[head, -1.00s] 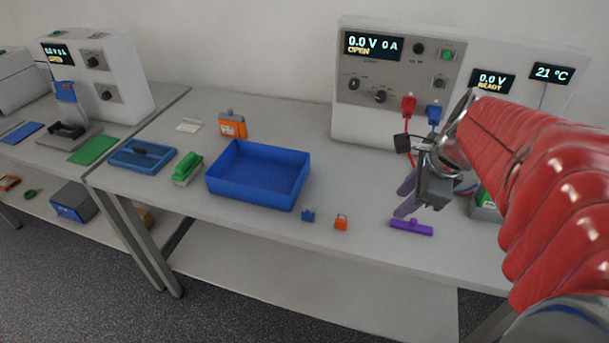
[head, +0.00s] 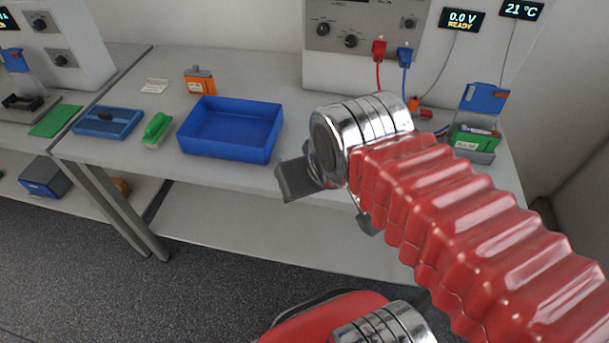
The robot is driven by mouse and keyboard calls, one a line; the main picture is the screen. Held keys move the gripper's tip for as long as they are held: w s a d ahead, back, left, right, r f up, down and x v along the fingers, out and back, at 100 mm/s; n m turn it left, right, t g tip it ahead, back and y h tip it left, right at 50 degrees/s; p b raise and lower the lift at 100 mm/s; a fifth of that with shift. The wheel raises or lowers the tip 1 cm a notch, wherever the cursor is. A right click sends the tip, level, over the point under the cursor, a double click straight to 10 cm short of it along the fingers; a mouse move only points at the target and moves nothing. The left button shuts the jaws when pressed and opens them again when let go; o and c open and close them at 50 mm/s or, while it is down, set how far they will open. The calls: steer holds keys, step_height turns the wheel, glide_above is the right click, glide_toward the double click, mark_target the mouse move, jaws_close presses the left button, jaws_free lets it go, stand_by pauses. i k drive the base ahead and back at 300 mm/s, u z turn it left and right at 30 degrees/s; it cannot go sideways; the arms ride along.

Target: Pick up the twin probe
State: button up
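I cannot make out the twin probe for certain. Red (head: 379,47) and blue (head: 404,55) plugs sit in the front of the cycler (head: 345,30), with leads hanging down. Small orange (head: 413,103) and red (head: 426,113) pieces lie near the lower ends of the leads, just beyond my arm. My gripper (head: 297,180) shows only in part as dark grey pieces beyond the chrome wrist, over the table's front edge. Its fingertips and anything between them are hidden. The table area behind my wrist and red sleeve is hidden too.
A blue bin (head: 228,151) stands left of my gripper. An orange pack (head: 199,80), a green piece (head: 156,130) and a blue tray (head: 106,122) are further left. An open box with a green pack (head: 471,138) stands at the right.

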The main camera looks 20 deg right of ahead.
mark_target(424, 114)
steer(key=z, duration=1.35)
